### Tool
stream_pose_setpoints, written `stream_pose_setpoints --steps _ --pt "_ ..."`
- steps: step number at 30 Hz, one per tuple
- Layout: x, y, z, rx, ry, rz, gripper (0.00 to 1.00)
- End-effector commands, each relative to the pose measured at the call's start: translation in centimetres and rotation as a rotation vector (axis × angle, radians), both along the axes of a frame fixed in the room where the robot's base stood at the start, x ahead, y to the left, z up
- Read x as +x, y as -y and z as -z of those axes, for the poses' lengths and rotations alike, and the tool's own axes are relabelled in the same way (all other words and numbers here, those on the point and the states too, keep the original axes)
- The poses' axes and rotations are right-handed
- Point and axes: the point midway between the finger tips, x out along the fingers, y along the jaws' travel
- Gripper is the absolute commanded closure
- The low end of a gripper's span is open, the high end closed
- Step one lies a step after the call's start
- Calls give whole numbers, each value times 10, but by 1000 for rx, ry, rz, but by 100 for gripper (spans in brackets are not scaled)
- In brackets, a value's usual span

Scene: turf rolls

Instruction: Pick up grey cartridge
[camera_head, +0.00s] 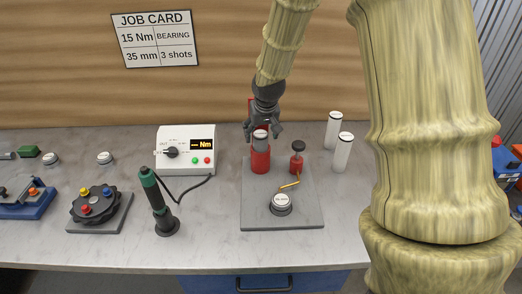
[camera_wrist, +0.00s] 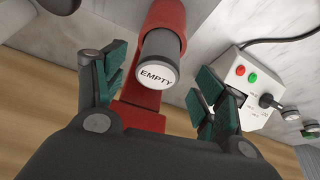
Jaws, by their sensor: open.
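The grey cartridge (camera_wrist: 160,58) has a white end cap marked EMPTY and sits in a red holder (camera_wrist: 170,15). In the head view the cartridge (camera_head: 260,142) stands upright in the red holder (camera_head: 260,160) at the back of a grey plate. My gripper (camera_head: 263,132) is above and around the cartridge's top in that view. In the wrist view my gripper (camera_wrist: 160,90) is open, with one green-padded finger on each side of the cartridge. I see gaps between the pads and the cartridge.
Two white cylinders (camera_head: 342,152) stand to the right. A white Nm control box (camera_head: 187,150) and an upright driver (camera_head: 158,205) stand to the left.

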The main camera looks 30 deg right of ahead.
Motion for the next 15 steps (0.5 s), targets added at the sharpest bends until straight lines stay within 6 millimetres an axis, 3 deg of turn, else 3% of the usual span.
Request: stream_pose_setpoints --steps 15 --pt "13 7 33 0 0 0 29"
